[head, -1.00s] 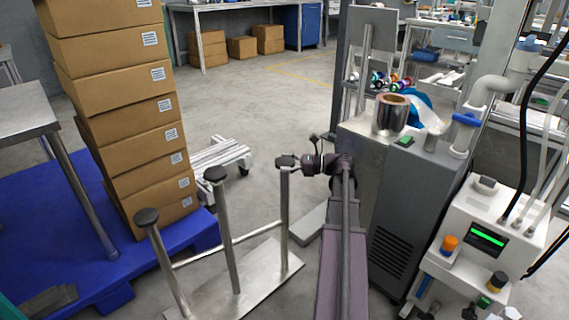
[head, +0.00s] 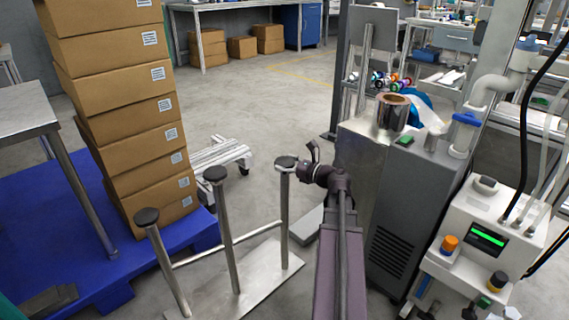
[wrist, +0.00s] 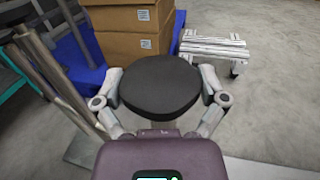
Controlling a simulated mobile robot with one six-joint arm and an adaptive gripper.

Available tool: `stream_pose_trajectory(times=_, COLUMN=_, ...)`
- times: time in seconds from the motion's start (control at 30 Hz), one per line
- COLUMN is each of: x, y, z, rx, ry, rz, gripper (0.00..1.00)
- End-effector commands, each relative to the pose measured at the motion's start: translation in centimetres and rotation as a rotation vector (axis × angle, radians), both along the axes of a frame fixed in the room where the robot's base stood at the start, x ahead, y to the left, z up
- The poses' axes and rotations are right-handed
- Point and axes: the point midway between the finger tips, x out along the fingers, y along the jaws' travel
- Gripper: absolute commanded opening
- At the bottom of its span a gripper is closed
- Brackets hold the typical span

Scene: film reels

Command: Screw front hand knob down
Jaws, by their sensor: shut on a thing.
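Three upright metal posts on a flat steel base carry round black knobs. The left knob (head: 147,217) and the middle knob (head: 215,173) are free of my gripper. My gripper (head: 295,166) is at the right-hand knob (head: 285,161), on the post closest to my arm. In the wrist view this knob is a wide dark disc (wrist: 160,86) between the two fingers of my gripper (wrist: 161,92). The fingers are shut on it from left and right. The fingertips are partly hidden by the disc. I cannot tell how far the knob is screwed down.
A grey cabinet (head: 390,215) with a copper roll (head: 392,111) stands just right of my arm. Stacked cartons (head: 120,120) stand on a blue pallet (head: 105,285) at the left. A low white slatted trolley (head: 218,155) is behind the posts. Open floor lies beyond.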

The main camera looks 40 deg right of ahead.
Motion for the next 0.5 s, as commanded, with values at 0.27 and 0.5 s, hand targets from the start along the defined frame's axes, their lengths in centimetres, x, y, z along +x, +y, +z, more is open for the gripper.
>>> stream_pose_trajectory(times=0.27, x=0.04, y=0.04, z=0.12, rx=0.003, ry=-0.003, rz=-0.063, gripper=0.44)
stream_pose_trajectory(times=0.5, x=0.08, y=-0.04, z=0.14, rx=0.003, ry=-0.004, rz=-0.067, gripper=0.44)
